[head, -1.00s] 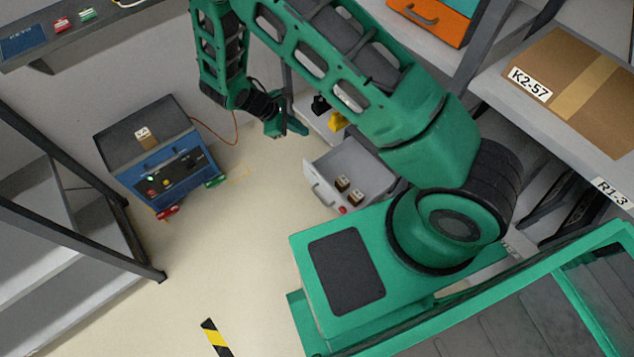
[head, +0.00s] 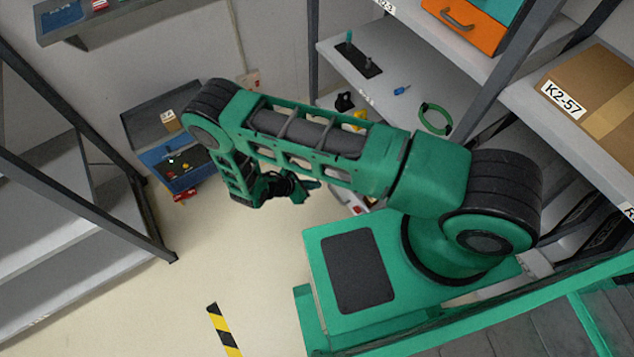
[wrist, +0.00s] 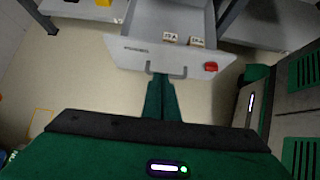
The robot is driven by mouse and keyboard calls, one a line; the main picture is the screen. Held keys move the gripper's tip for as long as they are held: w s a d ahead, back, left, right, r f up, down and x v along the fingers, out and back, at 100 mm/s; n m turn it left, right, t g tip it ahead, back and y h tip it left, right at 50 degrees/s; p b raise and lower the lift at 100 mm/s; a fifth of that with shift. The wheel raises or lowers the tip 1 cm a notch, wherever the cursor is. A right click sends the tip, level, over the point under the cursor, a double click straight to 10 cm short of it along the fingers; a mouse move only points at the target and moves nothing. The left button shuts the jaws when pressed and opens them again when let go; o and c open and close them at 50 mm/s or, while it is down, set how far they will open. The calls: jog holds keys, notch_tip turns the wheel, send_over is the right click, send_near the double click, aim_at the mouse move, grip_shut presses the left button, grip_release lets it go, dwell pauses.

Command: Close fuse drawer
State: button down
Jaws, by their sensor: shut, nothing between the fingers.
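The grey fuse drawer (wrist: 125,56) stands pulled out in the wrist view, with its front panel facing me. Its U-shaped handle (wrist: 184,73) is at the middle of the front. Two small labelled blocks lie inside, and a red round part (wrist: 211,66) sits at the front's right end. My gripper (wrist: 160,78) is shut and empty, its fingertips at the handle; I cannot tell whether they touch it. In the head view my gripper (head: 312,185) is left of the drawer (head: 347,197), which is mostly hidden behind my arm.
A blue box with an open lid (head: 180,165) stands on the floor at left, near a grey rack. Shelving with an orange drawer unit (head: 465,25) and a cardboard box (head: 590,95) is at right. The floor in front, by the striped tape (head: 222,328), is clear.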

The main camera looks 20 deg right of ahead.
jog(key=shift+w+d+f, duration=0.5)
jog(key=shift+d+f, duration=0.4)
jog(key=shift+d, duration=0.6)
jog(key=shift+w+d+f, duration=0.45)
jog(key=shift+d+f, duration=0.4)
jog(key=shift+d, duration=0.6)
jog(key=shift+w+d+f, duration=0.5)
jog(key=shift+d+f, duration=0.4)
jog(key=shift+d, duration=0.6)
